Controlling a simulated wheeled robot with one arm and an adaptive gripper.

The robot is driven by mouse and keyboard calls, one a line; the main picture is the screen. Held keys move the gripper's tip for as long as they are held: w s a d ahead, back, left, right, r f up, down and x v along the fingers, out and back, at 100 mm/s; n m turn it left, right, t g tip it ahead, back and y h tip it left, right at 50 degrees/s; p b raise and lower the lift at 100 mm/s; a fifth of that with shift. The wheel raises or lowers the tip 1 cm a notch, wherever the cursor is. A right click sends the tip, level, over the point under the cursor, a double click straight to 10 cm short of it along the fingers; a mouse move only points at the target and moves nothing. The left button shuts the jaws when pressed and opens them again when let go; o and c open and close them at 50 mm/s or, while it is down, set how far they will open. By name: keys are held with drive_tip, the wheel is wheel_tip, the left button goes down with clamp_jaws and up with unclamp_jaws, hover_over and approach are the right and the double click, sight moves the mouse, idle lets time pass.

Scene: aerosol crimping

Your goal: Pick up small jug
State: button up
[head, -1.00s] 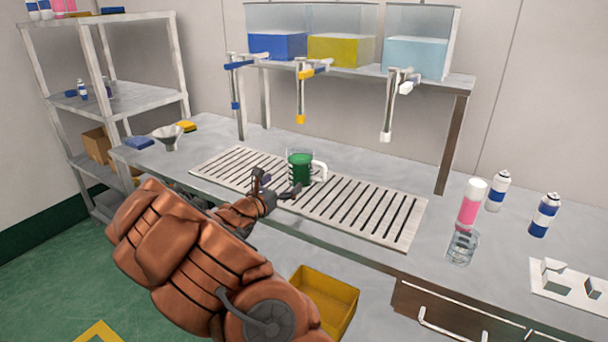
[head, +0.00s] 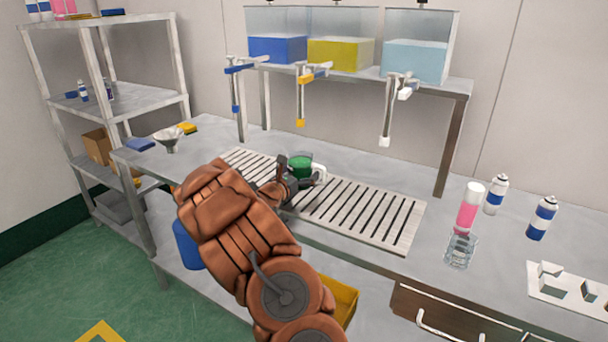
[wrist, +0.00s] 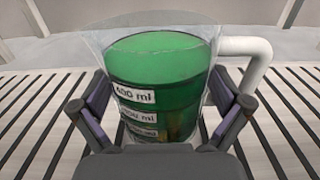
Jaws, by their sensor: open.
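The small jug (head: 302,164) is clear, holds green liquid and has a white handle. It stands upright on the slatted drain grid (head: 372,212). In the wrist view the jug (wrist: 158,80) fills the middle, with white volume labels facing me and its handle to the right. My gripper (wrist: 165,108) is open, with one finger on each side of the jug; I cannot tell whether they touch it. In the head view my gripper (head: 289,178) is at the jug's near side and hides its lower part.
Three tanks with taps, blue (head: 277,48), yellow (head: 341,52) and light blue (head: 416,60), sit on a raised shelf behind. A funnel (head: 166,138) is at the left. A pink-and-white can (head: 468,206) in a clear holder and two blue-and-white cans (head: 542,217) stand at the right.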

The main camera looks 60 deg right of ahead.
drive_tip(key=shift+w+d, duration=0.1)
drive_tip(key=shift+d, duration=0.6)
drive_tip(key=shift+c, duration=0.2)
drive_tip(key=shift+r, duration=0.1)
drive_tip(key=c, duration=1.6)
